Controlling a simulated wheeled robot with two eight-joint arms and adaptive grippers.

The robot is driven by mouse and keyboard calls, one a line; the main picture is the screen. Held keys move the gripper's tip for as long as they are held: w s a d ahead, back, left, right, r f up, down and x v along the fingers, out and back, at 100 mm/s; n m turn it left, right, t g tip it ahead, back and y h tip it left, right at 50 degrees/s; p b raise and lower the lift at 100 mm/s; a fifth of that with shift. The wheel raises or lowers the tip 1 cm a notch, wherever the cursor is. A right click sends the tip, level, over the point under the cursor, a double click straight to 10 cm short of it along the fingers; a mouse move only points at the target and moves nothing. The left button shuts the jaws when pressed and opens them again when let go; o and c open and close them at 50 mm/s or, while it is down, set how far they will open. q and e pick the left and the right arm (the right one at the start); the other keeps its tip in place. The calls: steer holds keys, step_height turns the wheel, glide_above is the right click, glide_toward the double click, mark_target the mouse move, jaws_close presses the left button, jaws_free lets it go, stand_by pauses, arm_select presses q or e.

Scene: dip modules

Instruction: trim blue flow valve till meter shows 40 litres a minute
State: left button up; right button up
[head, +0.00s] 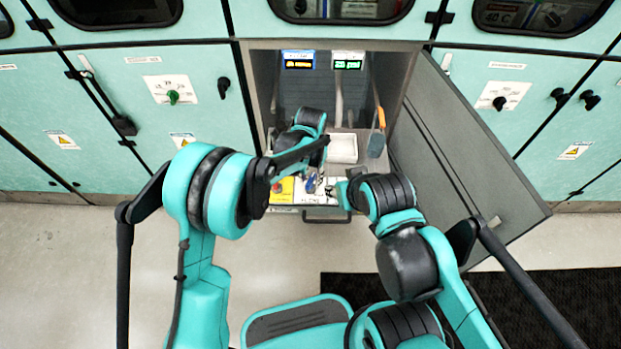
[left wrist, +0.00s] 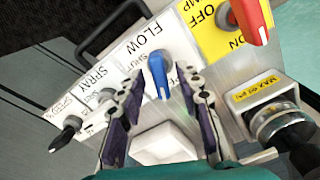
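My left gripper (left wrist: 163,88) is open, with one dark finger on each side of the blue lever and gaps showing at both sides. In the head view my left gripper (head: 311,184) is over the panel at the cabinet's front. A blue-framed meter (head: 299,61) shows orange digits, too small to read. A second meter (head: 348,62) shows green digits, also unreadable. My right gripper (head: 341,191) is near the panel's front edge; its fingers are too small to judge.
A red lever (left wrist: 252,20) sits on a yellow OFF/ON plate beside the valve. A black SPRAY-side lever (left wrist: 66,133) is on the other side. A gauge-like fitting (left wrist: 280,122) stands close to the right finger. The open cabinet door (head: 470,150) bounds the right.

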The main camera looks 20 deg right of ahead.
mark_target(310, 179)
arm_select(q)
steer(key=shift+c, duration=0.2)
jaws_close()
steer(key=shift+n, duration=1)
steer(key=shift+o, duration=0.2)
jaws_free()
step_height(310, 179, up, 12)
